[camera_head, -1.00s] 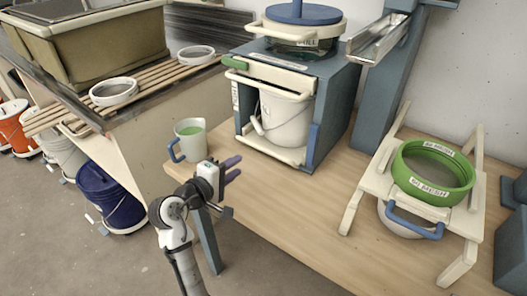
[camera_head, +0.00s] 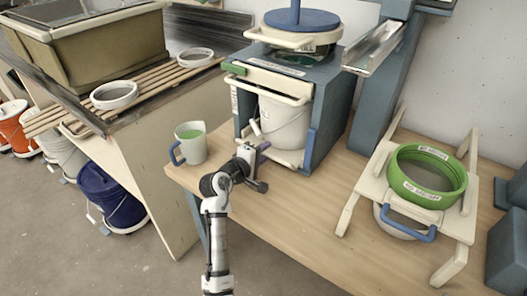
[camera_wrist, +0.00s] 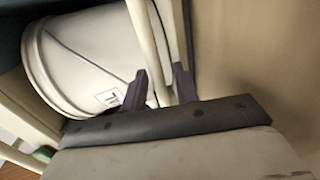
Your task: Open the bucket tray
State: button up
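The bucket tray (camera_head: 289,159) is a cream pull-out at the bottom of a blue-grey cabinet, with a cream front bar. A white bucket (camera_head: 283,122) stands on it inside the cabinet. My gripper (camera_head: 262,148) is at the left part of that bar, low at the cabinet's opening. In the wrist view the two purple fingers (camera_wrist: 160,88) are apart. A cream bar (camera_wrist: 148,45) runs down into the space between them. The bucket (camera_wrist: 85,65) is close by on the left there. Whether the fingers touch the bar is hard to tell.
A cup of green glaze (camera_head: 190,143) stands left of my gripper on the wooden table (camera_head: 270,205). A green sieve (camera_head: 428,175) sits on a cream stand (camera_head: 372,190) at the right. The table in front of the cabinet is clear.

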jog(key=shift+c, duration=0.4)
grip_shut()
